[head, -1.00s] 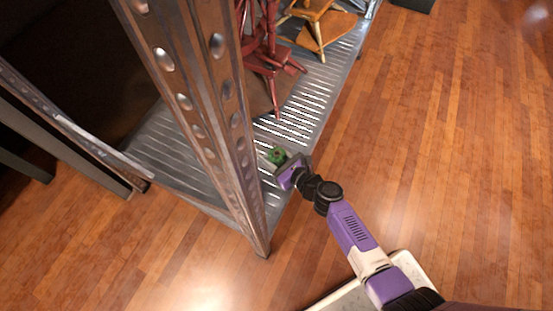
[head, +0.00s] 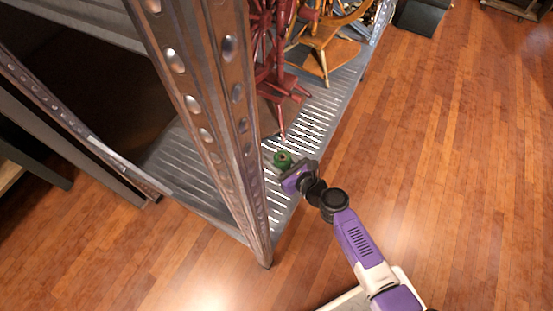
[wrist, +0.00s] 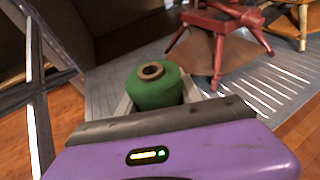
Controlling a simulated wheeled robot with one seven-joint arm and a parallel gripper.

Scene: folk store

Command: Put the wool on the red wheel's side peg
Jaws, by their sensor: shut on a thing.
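The wool is a green spool (head: 283,159) with a brown core. In the wrist view the wool (wrist: 154,88) stands roughly upright between the fingers of my gripper (wrist: 155,98), which is shut on it. My gripper (head: 288,170) is over the near end of the slatted metal shelf. The red spinning wheel (head: 276,75) stands farther back on the shelf, partly hidden by the metal post. In the wrist view only the lower legs and base of the red wheel (wrist: 222,32) show. Its side peg cannot be made out.
A perforated metal post (head: 215,120) rises just left of my gripper. The metal shelf (head: 318,118) has free room between the wool and the red wheel. A yellow-brown wooden wheel (head: 330,40) stands behind. Open wooden floor lies to the right.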

